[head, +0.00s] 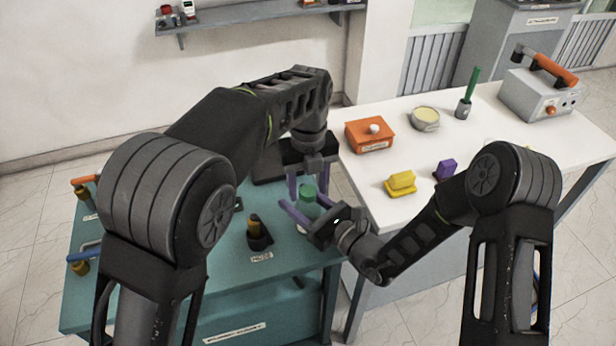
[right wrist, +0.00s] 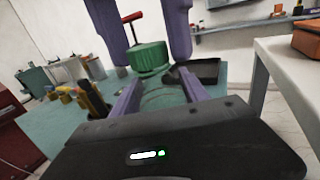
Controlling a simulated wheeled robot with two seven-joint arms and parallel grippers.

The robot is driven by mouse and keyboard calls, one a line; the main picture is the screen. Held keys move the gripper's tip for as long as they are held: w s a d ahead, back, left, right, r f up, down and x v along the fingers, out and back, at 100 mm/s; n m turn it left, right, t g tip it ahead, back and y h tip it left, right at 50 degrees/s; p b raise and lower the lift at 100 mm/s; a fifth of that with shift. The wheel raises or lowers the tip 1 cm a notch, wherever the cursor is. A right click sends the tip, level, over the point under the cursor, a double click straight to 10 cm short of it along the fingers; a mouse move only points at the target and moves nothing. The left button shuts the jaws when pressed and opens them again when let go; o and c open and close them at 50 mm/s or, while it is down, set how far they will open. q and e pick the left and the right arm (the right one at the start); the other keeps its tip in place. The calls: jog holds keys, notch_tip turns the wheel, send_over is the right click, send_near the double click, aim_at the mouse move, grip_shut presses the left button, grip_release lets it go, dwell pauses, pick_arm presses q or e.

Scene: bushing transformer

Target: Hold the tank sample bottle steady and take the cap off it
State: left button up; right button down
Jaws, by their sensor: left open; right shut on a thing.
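The tank sample bottle (right wrist: 158,97) is a clear, see-through body under a ribbed green cap (right wrist: 148,57). It stands upright near the right edge of the teal bench; the green cap also shows in the head view (head: 308,191). My right gripper (right wrist: 158,90) is shut on the bottle's body from the side, below the cap; the hand partly hides the bottle's lower part. My left gripper (head: 308,184) points down from above, its purple fingers open on either side of the cap. In the right wrist view a gap shows beside the cap's right side.
A black holder with a yellow-topped tool (head: 257,235) stands on the teal bench (head: 225,285), left of the bottle. The white table (head: 400,205) at right bears an orange box (head: 369,135), a yellow block (head: 400,185) and a purple block (head: 445,169). A dark tray (right wrist: 205,72) lies behind the bottle.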

pick_arm(q)
jog(key=shift+c, duration=0.4)
grip_shut()
dwell(0.4)
